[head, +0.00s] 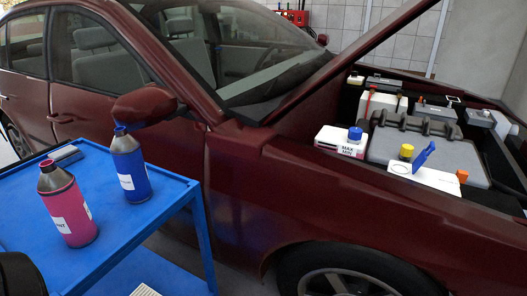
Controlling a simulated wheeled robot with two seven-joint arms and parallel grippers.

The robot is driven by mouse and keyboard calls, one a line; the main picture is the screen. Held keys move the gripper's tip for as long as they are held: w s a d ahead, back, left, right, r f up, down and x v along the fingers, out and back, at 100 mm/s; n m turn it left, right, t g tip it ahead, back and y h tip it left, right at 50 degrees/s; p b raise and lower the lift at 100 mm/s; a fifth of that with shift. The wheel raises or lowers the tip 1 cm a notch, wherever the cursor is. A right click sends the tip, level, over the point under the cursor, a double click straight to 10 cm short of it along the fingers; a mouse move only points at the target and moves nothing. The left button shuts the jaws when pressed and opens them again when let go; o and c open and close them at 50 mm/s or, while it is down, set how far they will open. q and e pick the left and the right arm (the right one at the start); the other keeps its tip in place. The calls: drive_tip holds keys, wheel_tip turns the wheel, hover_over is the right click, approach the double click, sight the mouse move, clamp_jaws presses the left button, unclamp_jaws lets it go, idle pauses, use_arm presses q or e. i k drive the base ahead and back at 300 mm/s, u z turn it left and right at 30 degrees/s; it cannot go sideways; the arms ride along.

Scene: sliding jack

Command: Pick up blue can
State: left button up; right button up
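The blue can (132,175) stands upright on the blue cart's top (110,238), close to its back right edge. It has a dark grey shoulder, a blue cap and a white label. Neither of my grippers can be made out in the head view, and nothing touches the can.
A pink can (67,208) stands upright to the left of the blue can and nearer. A small grey item (66,155) lies at the cart's far left corner. The dark red car (340,190) with its open hood is just behind. A black rounded shape fills the lower left corner.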

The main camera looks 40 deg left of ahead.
sight(125, 150)
drive_tip(key=z, duration=0.05)
drive_tip(key=i, duration=0.55)
drive_tip(key=u, duration=1.55)
